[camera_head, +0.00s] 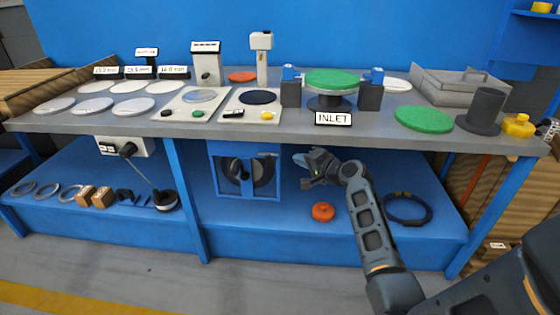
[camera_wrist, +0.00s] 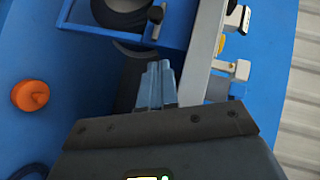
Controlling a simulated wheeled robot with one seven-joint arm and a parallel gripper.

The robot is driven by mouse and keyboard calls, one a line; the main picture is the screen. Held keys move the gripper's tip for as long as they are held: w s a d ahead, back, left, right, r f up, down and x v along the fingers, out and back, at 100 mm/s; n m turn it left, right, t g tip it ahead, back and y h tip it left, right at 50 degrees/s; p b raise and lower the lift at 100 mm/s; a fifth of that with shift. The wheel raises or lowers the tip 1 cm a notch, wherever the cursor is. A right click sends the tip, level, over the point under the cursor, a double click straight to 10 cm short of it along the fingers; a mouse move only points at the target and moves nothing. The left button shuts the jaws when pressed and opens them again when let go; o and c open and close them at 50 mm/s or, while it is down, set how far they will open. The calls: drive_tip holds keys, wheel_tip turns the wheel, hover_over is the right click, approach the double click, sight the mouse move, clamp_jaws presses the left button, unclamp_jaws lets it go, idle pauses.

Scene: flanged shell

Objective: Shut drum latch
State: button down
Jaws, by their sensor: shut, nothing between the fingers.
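A dark drum (camera_head: 240,172) sits inside a blue frame (camera_head: 217,185) under the workbench, left of my gripper (camera_head: 302,158) in the head view. In the wrist view the drum (camera_wrist: 125,12) shows at the top, partly cut off, behind a blue bar of the frame (camera_wrist: 110,38). A small dark fitting (camera_wrist: 154,14), perhaps the latch, sits on that bar; I cannot tell its position. My gripper (camera_wrist: 160,66) is shut and empty, its fingertips pointing toward the frame. They appear apart from the fitting.
The grey workbench top (camera_head: 300,135) overhangs my gripper, with an INLET sign (camera_head: 333,119) at its edge. An orange-red knob-like object (camera_head: 322,211) and a dark coil (camera_head: 407,208) lie on the blue lower shelf. A blue leg (camera_head: 187,200) stands left of the drum.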

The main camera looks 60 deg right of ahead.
sight(268, 159)
drive_tip(key=w+f, duration=0.2)
drive_tip(key=w, duration=0.5)
drive_tip(key=shift+w+d+f, duration=0.3)
drive_tip(key=shift+w+f, duration=0.05)
drive_tip(key=shift+f, duration=0.05)
drive_tip(key=shift+a, duration=0.1)
drive_tip(key=shift+w+a, duration=0.35)
drive_tip(key=shift+w, duration=0.5)
drive_tip(key=shift+w+a, duration=0.3)
drive_tip(key=shift+w, duration=0.5)
drive_tip(key=shift+r, duration=0.1)
